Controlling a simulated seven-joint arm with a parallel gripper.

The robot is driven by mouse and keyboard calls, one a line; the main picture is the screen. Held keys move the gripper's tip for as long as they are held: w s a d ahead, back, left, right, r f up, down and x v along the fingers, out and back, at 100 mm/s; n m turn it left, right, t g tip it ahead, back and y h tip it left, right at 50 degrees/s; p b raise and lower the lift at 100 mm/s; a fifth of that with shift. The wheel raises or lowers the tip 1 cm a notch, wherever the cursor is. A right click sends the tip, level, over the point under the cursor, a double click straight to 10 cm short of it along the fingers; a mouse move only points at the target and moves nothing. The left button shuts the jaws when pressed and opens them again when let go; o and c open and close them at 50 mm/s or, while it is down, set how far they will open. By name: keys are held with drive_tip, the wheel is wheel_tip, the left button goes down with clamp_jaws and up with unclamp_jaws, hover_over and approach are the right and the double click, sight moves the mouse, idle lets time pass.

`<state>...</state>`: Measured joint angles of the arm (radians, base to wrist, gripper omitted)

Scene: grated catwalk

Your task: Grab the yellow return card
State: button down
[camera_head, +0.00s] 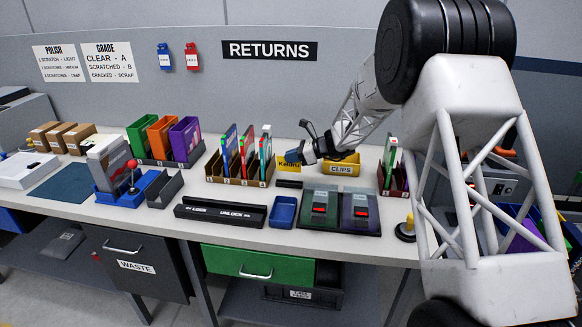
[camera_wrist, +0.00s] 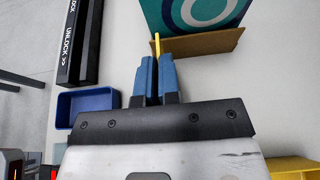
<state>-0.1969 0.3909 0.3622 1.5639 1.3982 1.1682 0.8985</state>
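The yellow return card (camera_head: 288,160) has dark lettering and stands upright above the bench, right of a cardboard card rack. In the wrist view the yellow card (camera_wrist: 157,44) shows edge-on as a thin strip sticking out past my fingertips. My gripper (camera_head: 306,154) has blue fingers and reaches the card from the right. In the wrist view my gripper (camera_wrist: 156,72) has its fingers close together with the card's edge between them. The part of the card between the fingers is hidden.
The cardboard rack (camera_head: 236,181) holds several upright cards close by. A small black block (camera_head: 289,184) lies below the card. A yellow CLIPS bin (camera_head: 341,169) is to the right. A blue tray (camera_head: 283,212) and a black LOCK/UNLOCK rail (camera_head: 220,214) lie in front.

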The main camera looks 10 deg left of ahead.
drive_tip(key=shift+r, duration=1.7)
